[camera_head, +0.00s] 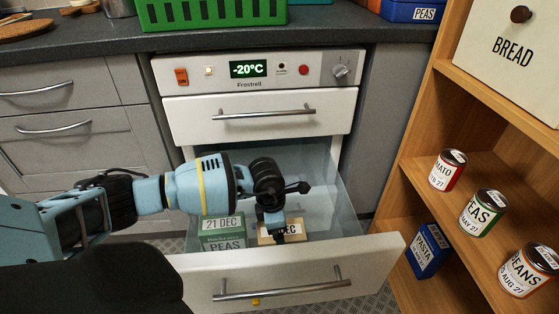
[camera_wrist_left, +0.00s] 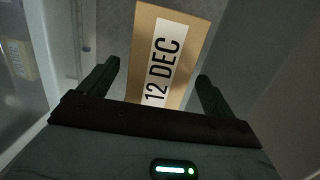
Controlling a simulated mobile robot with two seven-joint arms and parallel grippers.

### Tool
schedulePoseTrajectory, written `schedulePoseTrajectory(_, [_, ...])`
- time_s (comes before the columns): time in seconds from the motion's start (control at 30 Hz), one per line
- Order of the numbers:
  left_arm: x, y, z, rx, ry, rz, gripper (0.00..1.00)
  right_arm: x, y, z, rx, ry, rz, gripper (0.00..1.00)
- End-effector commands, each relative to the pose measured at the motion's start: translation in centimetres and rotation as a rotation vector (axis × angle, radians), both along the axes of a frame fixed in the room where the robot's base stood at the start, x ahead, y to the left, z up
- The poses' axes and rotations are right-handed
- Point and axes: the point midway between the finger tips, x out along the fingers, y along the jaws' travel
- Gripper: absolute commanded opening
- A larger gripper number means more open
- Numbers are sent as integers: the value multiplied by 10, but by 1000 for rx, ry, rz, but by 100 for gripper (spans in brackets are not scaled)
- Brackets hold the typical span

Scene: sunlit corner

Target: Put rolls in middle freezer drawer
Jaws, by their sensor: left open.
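The freezer (camera_head: 205,76) shows -20°C; its top drawer (camera_head: 258,118) is shut. The drawer below (camera_head: 300,268) is pulled out, with clear walls. In it lie a green peas pack (camera_head: 224,234) labelled 21 DEC and a tan pack (camera_head: 265,234), partly hidden behind my left gripper (camera_head: 280,236). In the left wrist view the tan pack (camera_wrist_left: 178,92) reads 12 DEC; I cannot tell from its label whether it is rolls. My left gripper (camera_wrist_left: 157,86) is open and points down into the drawer, with its fingers on either side of the tan pack. My right gripper is out of view.
A green crate (camera_head: 213,14) stands on the dark counter (camera_head: 100,40) above. At right, a wooden shelf (camera_head: 428,82) holds several cans, a blue pasta box (camera_head: 427,250) and a bread bin (camera_head: 505,48). The open drawer's front edge and side walls surround my left gripper.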

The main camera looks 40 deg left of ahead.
Motion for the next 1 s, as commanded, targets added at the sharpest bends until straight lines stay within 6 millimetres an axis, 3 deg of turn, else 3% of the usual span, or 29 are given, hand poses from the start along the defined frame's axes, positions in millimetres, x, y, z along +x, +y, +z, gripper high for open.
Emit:
schedulePoseTrajectory(0.1, [-2,3,27,0,-4,-1,90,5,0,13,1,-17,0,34])
schedulePoseTrajectory(0.33, [-6,6,55,1,-1,0,90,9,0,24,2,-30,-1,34])
schedulePoseTrajectory(1.0, [-7,6,63,-1,-1,0,90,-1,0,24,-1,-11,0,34])
